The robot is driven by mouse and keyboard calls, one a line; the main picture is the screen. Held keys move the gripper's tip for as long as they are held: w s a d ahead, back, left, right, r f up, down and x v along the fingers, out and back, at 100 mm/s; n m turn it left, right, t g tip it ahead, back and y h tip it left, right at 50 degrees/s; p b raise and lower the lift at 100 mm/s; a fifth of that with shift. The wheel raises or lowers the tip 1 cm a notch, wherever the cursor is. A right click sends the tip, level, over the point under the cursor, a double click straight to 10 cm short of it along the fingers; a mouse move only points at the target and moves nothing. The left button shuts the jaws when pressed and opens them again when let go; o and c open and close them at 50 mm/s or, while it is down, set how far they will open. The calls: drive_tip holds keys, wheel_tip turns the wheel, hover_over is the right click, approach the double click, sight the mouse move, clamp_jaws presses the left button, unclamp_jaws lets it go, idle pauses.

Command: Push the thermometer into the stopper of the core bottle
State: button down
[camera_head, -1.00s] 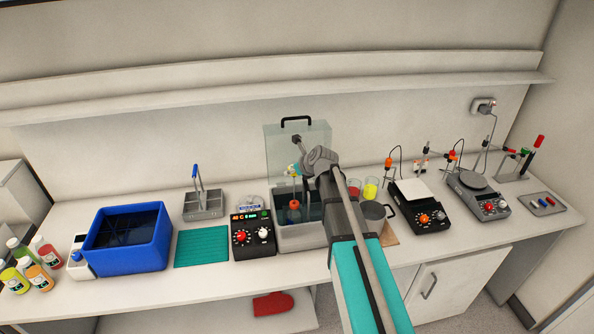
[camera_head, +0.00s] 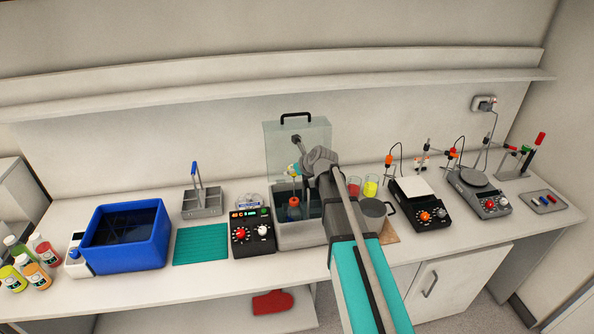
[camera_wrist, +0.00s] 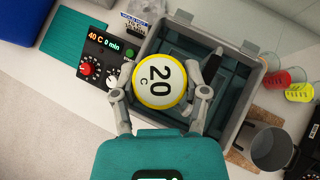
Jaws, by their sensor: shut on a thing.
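My gripper (camera_wrist: 160,92) is shut on the thermometer (camera_wrist: 159,82), a round white dial with a yellow rim reading "20 C". In the wrist view the dial sits between both fingers, above the water bath (camera_wrist: 246,110). In the head view the gripper (camera_head: 299,171) holds the yellow-edged thermometer (camera_head: 291,168) above a bottle (camera_head: 294,212) with an orange-red stopper (camera_head: 294,201), which stands in the bath. The dial hides the bottle in the wrist view. I cannot tell whether the thermometer's stem touches the stopper.
The bath's clear lid (camera_head: 283,146) stands raised behind. A control box (camera_head: 252,233) reading "40 C" is left of the bath. Red and yellow beakers (camera_head: 370,187) and a grey pot (camera_head: 373,211) stand to its right. A blue tub (camera_head: 125,250) is farther left.

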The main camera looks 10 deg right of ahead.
drive_tip(key=shift+f+b, duration=5.1)
drive_tip(key=shift+f, duration=0.1)
idle(2.8)
